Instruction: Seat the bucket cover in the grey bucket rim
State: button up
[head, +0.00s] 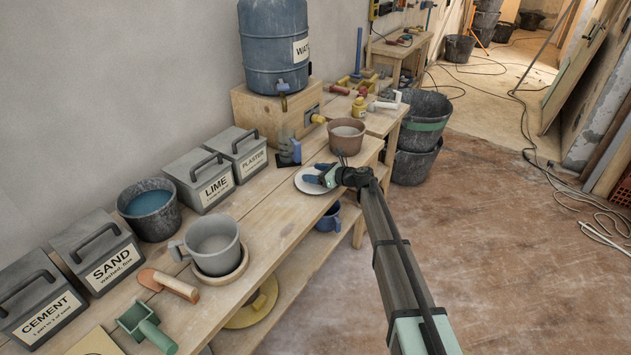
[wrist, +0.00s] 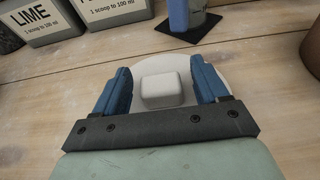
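The bucket cover (head: 305,187) is a white disc lying on the wooden bench. In the wrist view the cover (wrist: 160,65) has a pale block-shaped knob (wrist: 162,90) in its middle. My gripper (head: 322,175) is over the cover, with its blue fingers apart. In the wrist view my gripper (wrist: 161,90) has one finger on each side of the knob, with a gap on both sides. In the head view my gripper hides part of the cover. The grey bucket (head: 214,262) with a side handle stands upright on a round wooden board, its top open.
A dark bucket of blue liquid (head: 150,222), lidded boxes labelled LIME (head: 205,190), PLASTER, SAND and CEMENT, and a trowel (head: 170,285) line the bench. Bare bench lies between cover and grey bucket.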

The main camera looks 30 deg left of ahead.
jog(key=c, duration=1)
jog(key=shift+r, duration=0.15)
